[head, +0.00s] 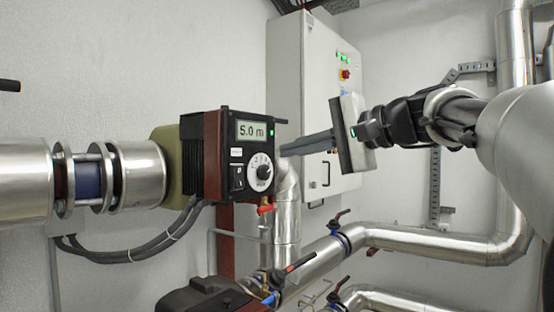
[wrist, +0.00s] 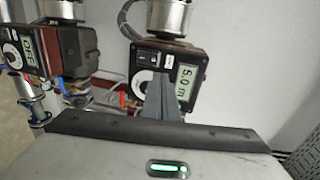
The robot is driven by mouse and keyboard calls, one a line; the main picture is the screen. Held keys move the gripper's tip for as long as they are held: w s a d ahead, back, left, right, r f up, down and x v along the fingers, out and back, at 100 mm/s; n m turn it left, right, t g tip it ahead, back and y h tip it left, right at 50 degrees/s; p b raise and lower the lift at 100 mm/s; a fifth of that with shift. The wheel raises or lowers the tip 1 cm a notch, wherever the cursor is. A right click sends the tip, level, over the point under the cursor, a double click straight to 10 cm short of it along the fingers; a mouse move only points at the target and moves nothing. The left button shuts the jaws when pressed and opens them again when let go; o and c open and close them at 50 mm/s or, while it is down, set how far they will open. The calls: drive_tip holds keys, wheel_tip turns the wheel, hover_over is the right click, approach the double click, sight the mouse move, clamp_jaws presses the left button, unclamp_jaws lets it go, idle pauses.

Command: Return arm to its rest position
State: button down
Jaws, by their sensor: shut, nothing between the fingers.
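My gripper (head: 285,150) reaches in from the right in the head view, its long grey fingers pointing left. The fingers are together with nothing between them. Their tips lie beside the right edge of a dark red and black pump control box (head: 229,155); I cannot tell whether they touch it. The box has a lit display reading 5.0 m, a round white dial and a black switch. In the wrist view the fingers (wrist: 162,86) overlap the lower part of this same box (wrist: 186,72), partly hiding its front.
A second pump box (wrist: 28,50) with a display reading OFF is at left in the wrist view. A white cabinet (head: 287,80) stands behind my gripper. Silver pipes (head: 430,243) with red-handled valves run below and right. Black cables (head: 125,255) hang at left.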

drive_tip(key=shift+s+d+r, duration=0.25)
drive_tip(key=shift+s+d, duration=0.1)
drive_tip(key=shift+d, duration=0.05)
drive_tip(key=s+d+f+n+g+h+p, duration=0.1)
drive_tip(key=s+d+f+n+h+p, duration=0.1)
drive_tip(key=s+f, duration=0.6)
drive_tip(key=s+d+f+n+g+h+p, duration=0.1)
drive_tip(key=s+d+f+n+h+p, duration=0.2)
drive_tip(key=s+f+h, duration=0.3)
drive_tip(key=s+d+f+n+g+h+p, duration=0.2)
drive_tip(key=s+d+f+h+p, duration=0.2)
drive_tip(key=s+f, duration=0.7)
wheel_tip(320, 180, down, 5)
drive_tip(key=shift+d+r+n, duration=0.2)
drive_tip(key=shift+d+n, duration=0.1)
drive_tip(key=shift+d, duration=0.1)
drive_tip(key=shift+d, duration=0.15)
